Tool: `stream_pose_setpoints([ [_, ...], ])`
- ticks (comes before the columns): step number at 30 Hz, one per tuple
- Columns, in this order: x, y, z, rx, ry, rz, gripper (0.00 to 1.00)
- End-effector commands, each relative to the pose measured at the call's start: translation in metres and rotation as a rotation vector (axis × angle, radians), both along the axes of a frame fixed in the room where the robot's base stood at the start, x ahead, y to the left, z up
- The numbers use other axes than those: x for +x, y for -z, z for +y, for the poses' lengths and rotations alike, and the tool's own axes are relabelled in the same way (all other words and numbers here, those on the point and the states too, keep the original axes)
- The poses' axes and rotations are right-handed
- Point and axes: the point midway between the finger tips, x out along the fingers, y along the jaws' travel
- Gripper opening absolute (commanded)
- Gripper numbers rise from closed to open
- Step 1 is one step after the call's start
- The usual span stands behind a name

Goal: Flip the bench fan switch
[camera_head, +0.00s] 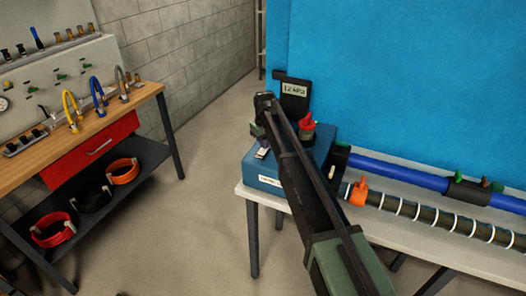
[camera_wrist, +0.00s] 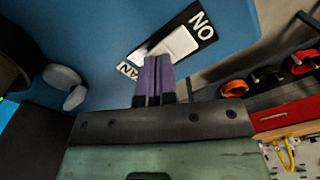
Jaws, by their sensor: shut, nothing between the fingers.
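The fan switch is a white rocker (camera_wrist: 180,42) on a black plate (camera_wrist: 205,32) marked ON, set in the blue fan box (camera_head: 290,165).
A gauge reading about 124 Pa (camera_head: 294,90) and a red knob (camera_head: 307,122) stand by the box. A blue pipe (camera_head: 390,172) and a ribbed dark duct (camera_head: 430,215) run right along the bench. A wooden workbench (camera_head: 150,92) stands left, with open floor between.

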Motion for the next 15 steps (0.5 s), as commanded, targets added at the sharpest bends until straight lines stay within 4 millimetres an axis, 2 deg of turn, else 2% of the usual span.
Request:
stream_pose_setpoints([
  [8,0.000,0.004,0.000,0.000,0.000,0.000,0.00],
  [11,0.000,0.001,0.000,0.000,0.000,0.000,0.00],
  [15,0.000,-0.013,0.000,0.000,0.000,0.000,0.00],
])
